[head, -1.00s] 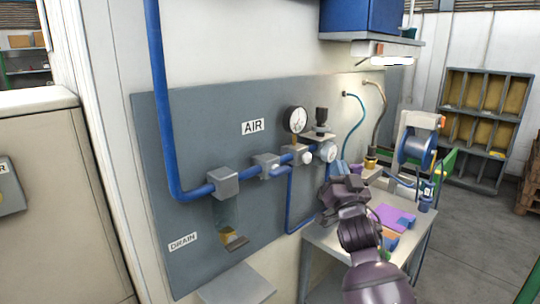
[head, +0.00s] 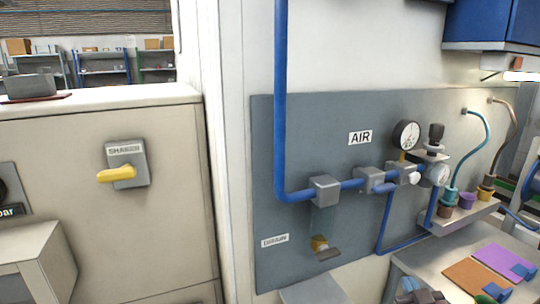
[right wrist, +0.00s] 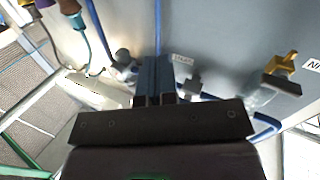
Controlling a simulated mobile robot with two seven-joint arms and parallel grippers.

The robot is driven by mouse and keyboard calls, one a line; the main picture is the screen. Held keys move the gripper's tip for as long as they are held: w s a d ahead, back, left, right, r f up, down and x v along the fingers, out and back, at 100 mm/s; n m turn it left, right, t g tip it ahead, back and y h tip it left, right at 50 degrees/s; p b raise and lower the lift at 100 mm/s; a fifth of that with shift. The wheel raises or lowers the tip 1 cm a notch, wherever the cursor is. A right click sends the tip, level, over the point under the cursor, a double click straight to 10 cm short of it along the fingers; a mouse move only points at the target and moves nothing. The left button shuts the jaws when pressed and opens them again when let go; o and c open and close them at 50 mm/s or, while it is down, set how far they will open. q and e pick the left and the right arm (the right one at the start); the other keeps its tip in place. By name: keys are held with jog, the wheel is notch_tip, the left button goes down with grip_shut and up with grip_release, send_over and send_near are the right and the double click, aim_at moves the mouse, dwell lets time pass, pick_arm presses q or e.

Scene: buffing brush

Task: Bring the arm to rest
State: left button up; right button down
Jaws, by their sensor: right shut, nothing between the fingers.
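My right gripper (right wrist: 155,75) shows in the right wrist view, its blue-grey fingers together and empty. It points toward the grey air panel, and I see no contact with it. In the head view I cannot make out its fingers; a dark, partly coloured shape (head: 418,292) at the bottom edge is too cut off to tell. My left gripper is in neither view. The grey panel (head: 290,130) carries a blue pipe (head: 281,100), a gauge (head: 406,135) and a drain valve (head: 321,246), which also shows in the right wrist view (right wrist: 280,66).
A side table (head: 430,258) with an orange mat (head: 470,276) and a purple mat (head: 503,260) stands below the panel at right. A beige cabinet (head: 80,220) with a yellow-handled SHAKER switch (head: 117,174) stands at left. A blue box (head: 490,22) hangs at upper right.

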jog(key=s+a+f+g, duration=0.1)
jog(key=s+f+g, duration=0.2)
jog(key=s+f, duration=0.7)
jog(key=s+a+f+g+y, duration=0.1)
jog(key=s+a+f+g, duration=0.1)
jog(key=s+f, duration=0.8)
jog(key=shift+s+f+g, duration=0.35)
jog(key=shift+s+g, duration=0.25)
jog(key=shift+s, duration=0.35)
jog(key=shift+a, duration=0.1)
